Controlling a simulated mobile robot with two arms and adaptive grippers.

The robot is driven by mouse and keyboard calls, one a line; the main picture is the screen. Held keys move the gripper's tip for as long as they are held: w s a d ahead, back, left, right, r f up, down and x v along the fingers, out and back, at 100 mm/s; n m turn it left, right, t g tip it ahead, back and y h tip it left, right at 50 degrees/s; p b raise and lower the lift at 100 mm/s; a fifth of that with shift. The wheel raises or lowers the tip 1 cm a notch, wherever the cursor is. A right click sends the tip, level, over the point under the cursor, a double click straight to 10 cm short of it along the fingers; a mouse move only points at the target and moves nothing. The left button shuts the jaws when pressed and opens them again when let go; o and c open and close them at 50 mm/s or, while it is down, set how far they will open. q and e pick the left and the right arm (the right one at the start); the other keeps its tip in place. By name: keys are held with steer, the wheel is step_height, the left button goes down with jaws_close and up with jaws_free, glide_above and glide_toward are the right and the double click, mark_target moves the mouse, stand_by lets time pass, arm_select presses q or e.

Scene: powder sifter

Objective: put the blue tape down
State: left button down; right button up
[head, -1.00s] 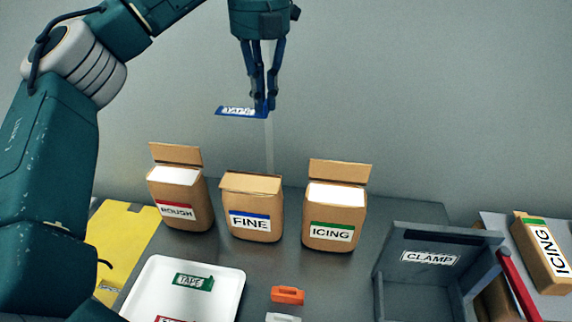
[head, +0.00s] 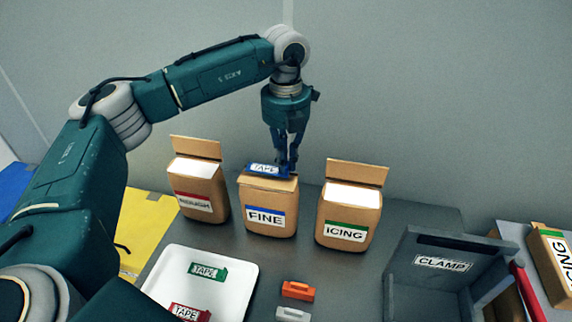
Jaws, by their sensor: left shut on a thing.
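The blue tape (head: 264,170) is a small flat blue piece with a white TAPE label. My left gripper (head: 286,168) is shut on its right end and points down from above. The tape is at the top of the FINE bag (head: 268,217), a brown bag with a blue-striped label and its flap folded over. The tape looks to be on or just over that flap; I cannot tell if it touches. My right gripper is not in view.
The ROUGH bag (head: 200,190) and ICING bag (head: 347,215) stand open on either side. A white tray (head: 245,283) holds green and red tapes. Orange (head: 298,291) and grey clips lie in front. A grey CLAMP stand (head: 408,275) is at the right.

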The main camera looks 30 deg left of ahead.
arm_select(q)
step_height(320, 180, down, 2)
steer(key=shift+f, duration=0.25)
steer(key=shift+f, duration=0.1)
steer(key=c, duration=1.8)
jaws_free()
